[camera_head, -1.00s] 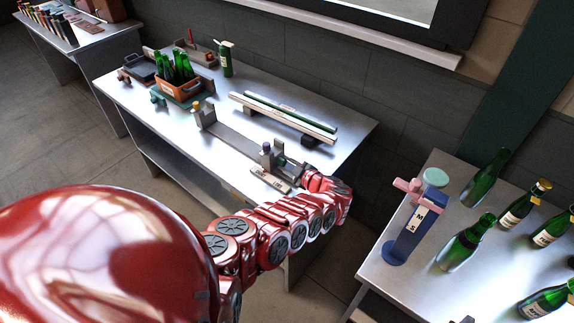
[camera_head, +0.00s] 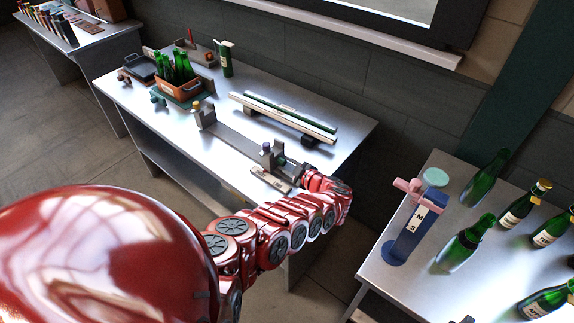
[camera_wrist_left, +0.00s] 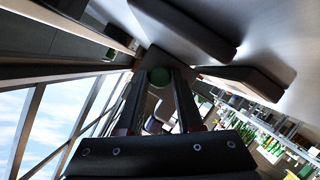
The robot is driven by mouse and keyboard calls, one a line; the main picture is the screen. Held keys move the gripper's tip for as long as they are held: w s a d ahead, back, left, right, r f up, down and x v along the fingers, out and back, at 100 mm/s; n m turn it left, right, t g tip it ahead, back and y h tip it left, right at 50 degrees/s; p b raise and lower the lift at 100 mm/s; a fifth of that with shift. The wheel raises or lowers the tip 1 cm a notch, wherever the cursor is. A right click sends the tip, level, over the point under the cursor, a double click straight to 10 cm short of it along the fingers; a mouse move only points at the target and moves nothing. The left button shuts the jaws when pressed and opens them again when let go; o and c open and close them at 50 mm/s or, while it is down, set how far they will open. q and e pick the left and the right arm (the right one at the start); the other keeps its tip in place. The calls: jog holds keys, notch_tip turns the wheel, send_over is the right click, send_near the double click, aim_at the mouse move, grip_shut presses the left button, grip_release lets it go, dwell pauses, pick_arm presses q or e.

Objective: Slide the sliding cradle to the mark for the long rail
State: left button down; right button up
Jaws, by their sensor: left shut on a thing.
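The sliding cradle (camera_head: 267,156), a grey upright block with a small blue-topped knob, stands near the right end of a flat dark track (camera_head: 232,140) on the metal bench. A fixed grey block (camera_head: 203,114) with a yellow knob stands at the track's left end. A pale label plate (camera_head: 270,179) lies in front of the cradle; its marks are too small to read. My left gripper (camera_head: 296,171) is at the cradle's right side, shut on its handle. In the left wrist view a round green end (camera_wrist_left: 160,77) shows between the fingers. My right gripper is out of view.
Long cream and green bars (camera_head: 285,115) rest on dark supports behind the track. An orange crate (camera_head: 180,90) of green bottles stands at the bench's left. A blue stand (camera_head: 408,232) and several bottles are on the right table (camera_head: 385,285). A floor gap separates the tables.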

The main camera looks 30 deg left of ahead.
pick_arm(q)
jog(key=d, duration=0.7)
jog(key=shift+s+f, duration=0.15)
jog(key=shift+s, duration=0.15)
jog(key=shift+d, duration=0.35)
jog(key=c, duration=0.5)
grip_release()
jog(key=shift+a, duration=0.1)
jog(key=shift+c, duration=0.2)
jog(key=v, duration=0.7)
jog(key=shift+d+b, duration=0.25)
jog(key=shift+b, duration=0.15)
jog(key=shift+s, duration=0.1)
